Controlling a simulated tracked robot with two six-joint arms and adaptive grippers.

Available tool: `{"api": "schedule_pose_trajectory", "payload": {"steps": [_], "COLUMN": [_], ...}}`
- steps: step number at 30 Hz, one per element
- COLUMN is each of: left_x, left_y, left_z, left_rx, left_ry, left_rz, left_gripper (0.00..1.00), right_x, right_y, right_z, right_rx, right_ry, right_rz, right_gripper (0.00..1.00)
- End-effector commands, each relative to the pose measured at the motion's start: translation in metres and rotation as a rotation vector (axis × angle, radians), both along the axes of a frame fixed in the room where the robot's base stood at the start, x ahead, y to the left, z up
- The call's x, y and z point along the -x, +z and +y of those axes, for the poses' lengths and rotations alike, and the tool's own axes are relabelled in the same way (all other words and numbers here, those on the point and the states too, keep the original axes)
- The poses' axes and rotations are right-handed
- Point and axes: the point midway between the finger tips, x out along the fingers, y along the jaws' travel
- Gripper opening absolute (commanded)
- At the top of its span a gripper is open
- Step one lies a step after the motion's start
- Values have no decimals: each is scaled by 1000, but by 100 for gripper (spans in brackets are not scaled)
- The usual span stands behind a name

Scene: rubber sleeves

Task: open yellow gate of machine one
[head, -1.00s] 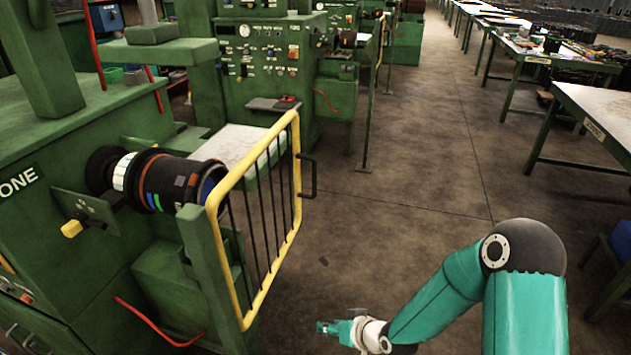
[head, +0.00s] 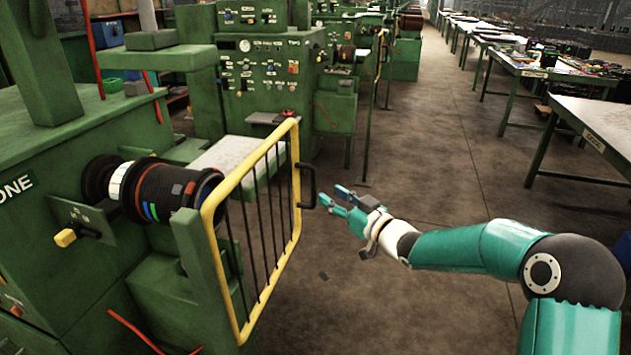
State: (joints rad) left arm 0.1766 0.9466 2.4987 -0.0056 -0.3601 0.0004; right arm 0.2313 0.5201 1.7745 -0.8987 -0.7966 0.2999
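The yellow gate (head: 224,273) of machine one is a yellow tube frame with dark vertical bars, in the middle of the head view. Its near edge is beside a green post (head: 196,255). A black handle (head: 311,187) sticks out from its far edge. My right gripper (head: 330,194) is just right of the handle, fingers pointing at it. The two teal fingers are apart with nothing between them. A small gap shows between fingertips and handle. My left gripper is out of view.
Machine one (head: 48,240), marked "ONE", carries a dark banded roller (head: 165,190) behind the gate. A second green machine (head: 255,75) stands beyond. Tables (head: 604,125) line the right. The aisle floor (head: 420,150) between is clear.

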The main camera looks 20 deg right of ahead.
Motion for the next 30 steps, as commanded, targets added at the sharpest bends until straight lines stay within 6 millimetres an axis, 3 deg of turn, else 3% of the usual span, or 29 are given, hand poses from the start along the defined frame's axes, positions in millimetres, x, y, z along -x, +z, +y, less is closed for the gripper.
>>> {"api": "schedule_pose_trajectory", "payload": {"steps": [6,12,25,30], "left_x": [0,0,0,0], "left_y": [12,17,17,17], "left_z": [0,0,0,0], "left_rx": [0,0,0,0], "left_ry": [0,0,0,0], "left_rz": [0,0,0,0], "left_gripper": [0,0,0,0], "right_x": [-43,-66,-73,-73], "right_y": [1,1,0,0], "right_z": [18,27,30,29], "right_rx": [-1,0,-1,-1], "right_ry": [1,-1,-1,-2], "right_rz": [1,0,1,1], "right_gripper": [39,39,39,13]}}
